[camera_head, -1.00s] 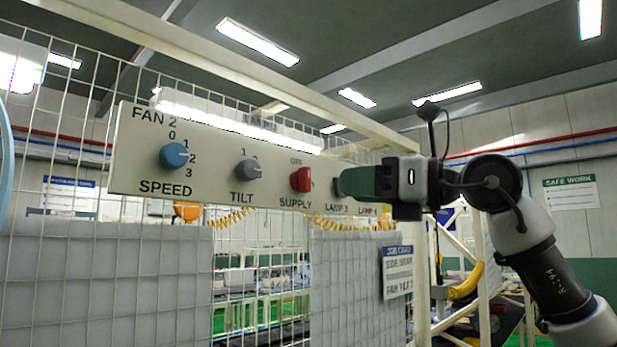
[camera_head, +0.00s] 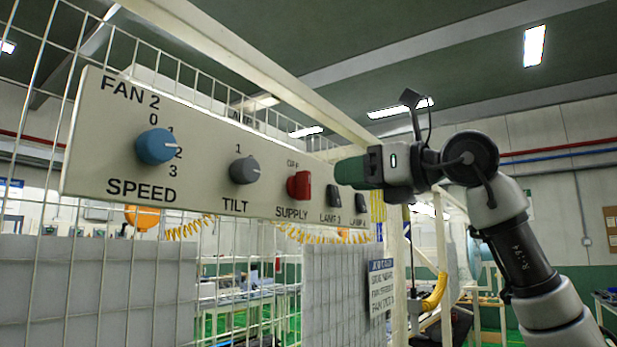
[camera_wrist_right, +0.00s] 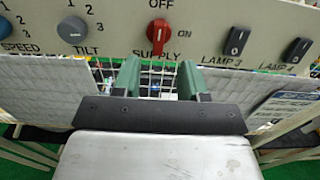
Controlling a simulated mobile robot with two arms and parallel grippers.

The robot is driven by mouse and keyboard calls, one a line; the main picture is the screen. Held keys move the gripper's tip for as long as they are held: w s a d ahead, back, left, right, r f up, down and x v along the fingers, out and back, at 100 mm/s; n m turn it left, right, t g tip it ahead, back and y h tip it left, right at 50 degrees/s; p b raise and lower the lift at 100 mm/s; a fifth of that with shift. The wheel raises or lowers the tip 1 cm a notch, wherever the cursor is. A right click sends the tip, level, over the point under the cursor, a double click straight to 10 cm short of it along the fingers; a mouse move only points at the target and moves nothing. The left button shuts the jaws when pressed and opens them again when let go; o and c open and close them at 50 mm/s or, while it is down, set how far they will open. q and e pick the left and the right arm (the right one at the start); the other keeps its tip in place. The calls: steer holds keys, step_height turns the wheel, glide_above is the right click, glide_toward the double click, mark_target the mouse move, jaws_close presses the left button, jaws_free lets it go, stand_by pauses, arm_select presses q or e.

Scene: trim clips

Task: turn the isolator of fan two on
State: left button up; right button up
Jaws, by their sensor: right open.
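The panel marked FAN 2 (camera_head: 215,125) hangs on a wire mesh. Its red SUPPLY knob (camera_head: 299,186), the isolator, has OFF above it. My right gripper (camera_head: 345,173) is in front of the panel's right end in the head view, to the right of the knob. In the right wrist view its green fingers (camera_wrist_right: 158,78) are apart and empty, below the knob and not touching it. My left gripper is in neither view.
A blue SPEED knob (camera_head: 156,146) and a grey TILT knob (camera_head: 244,171) are left of the red knob. The dark LAMP 3 switch (camera_head: 334,195) and LAMP 4 switch (camera_head: 361,203) are right of it. A job card (camera_head: 382,288) hangs below the panel.

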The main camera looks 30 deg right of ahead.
mark_target(309, 182)
steer(key=p+x, duration=0.1)
steer(key=x, duration=0.4)
steer(key=shift+w+a+r+p, duration=0.15)
steer(key=shift+w+p, duration=0.1)
steer(key=shift+p, duration=0.15)
steer(key=x, duration=0.2)
steer(key=shift+w+p, duration=0.25)
steer(key=shift+p, duration=0.15)
steer(key=shift+c, duration=0.4)
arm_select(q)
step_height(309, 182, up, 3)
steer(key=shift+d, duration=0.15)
arm_select(e)
jaws_close()
